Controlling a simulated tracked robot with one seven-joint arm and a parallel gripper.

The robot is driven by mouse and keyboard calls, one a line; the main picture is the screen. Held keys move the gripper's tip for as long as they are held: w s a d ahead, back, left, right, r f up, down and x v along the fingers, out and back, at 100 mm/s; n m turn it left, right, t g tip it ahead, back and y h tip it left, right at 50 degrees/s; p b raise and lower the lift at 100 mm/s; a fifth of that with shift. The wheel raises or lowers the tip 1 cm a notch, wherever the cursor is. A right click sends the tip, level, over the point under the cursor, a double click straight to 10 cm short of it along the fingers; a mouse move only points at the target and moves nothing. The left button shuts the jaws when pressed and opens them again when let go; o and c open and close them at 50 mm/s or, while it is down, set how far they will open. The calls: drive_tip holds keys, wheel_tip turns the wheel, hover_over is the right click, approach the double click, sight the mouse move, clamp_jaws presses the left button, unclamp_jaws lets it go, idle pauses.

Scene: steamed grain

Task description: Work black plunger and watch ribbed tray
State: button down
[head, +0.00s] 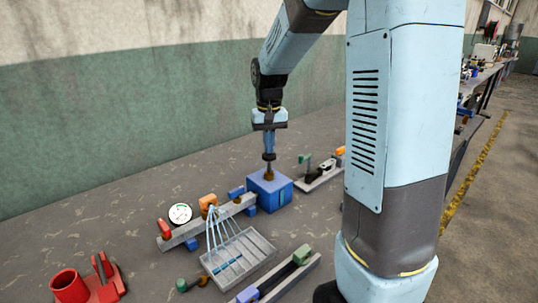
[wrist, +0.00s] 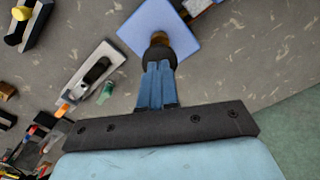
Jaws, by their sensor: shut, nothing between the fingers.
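The blue box (head: 270,189) stands on the grey surface, with the dark plunger (head: 268,175) on its top. My gripper (head: 269,160) points straight down over the plunger, its fingers shut. In the wrist view my blue fingers (wrist: 159,68) end at the plunger's dark round head (wrist: 159,52), above the blue box (wrist: 160,22); whether they touch it I cannot tell. The grey ribbed tray (head: 262,248) lies in front, left of the box. Several thin light-blue strands (head: 219,227) curve from an orange block (head: 208,203) down into the tray.
A grey bar (head: 225,211) carries a white round gauge (head: 180,214) beside it and a red end piece (head: 164,228). A red cup and base (head: 72,287) are front left. A grey rail (head: 281,281) lies in front; another fixture (head: 318,178) stands right of the box.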

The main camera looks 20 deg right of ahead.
drive_tip(key=shift+r, duration=1.95)
idle(1.0)
drive_tip(key=shift+f, duration=1.5)
idle(1.6)
drive_tip(key=shift+f, duration=2.3)
drive_tip(key=shift+r, duration=3.8)
